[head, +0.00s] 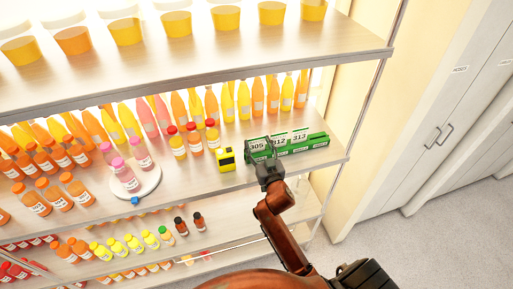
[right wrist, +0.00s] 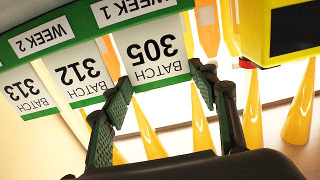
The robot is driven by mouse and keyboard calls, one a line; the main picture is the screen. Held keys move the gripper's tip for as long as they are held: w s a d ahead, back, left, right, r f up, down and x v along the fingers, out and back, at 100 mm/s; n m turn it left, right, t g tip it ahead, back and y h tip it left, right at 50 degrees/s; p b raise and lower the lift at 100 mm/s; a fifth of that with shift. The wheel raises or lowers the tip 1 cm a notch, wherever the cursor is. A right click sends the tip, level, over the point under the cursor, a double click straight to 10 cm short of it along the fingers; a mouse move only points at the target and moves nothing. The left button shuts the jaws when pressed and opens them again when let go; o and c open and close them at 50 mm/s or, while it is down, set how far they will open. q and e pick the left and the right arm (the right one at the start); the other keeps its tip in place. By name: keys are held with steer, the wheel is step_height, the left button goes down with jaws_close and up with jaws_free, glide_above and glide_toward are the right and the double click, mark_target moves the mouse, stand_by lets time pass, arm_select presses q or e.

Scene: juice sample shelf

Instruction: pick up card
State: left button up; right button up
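A white card with a green edge, marked BATCH 305 (right wrist: 152,48), stands in the green card rack (head: 315,148) on the middle shelf; in the head view the card (head: 257,146) is at the rack's left end. Cards 312 (right wrist: 80,72) and 313 (right wrist: 28,92) stand beside it. My right gripper (head: 263,154) is at the rack's left end. In the right wrist view its two green-padded fingers (right wrist: 160,88) are apart, one at each side edge of card 305. Whether they touch the card is unclear. My left gripper is not in view.
A yellow device (head: 225,159) with a dark screen stands just left of the rack. Bottles crowd the shelf behind and to the left, some on a round white tray (head: 150,187). A shelf with yellow tubs (head: 125,31) overhangs above. Grey cabinets (head: 440,110) stand at right.

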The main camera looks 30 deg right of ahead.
steer(key=c, duration=0.4)
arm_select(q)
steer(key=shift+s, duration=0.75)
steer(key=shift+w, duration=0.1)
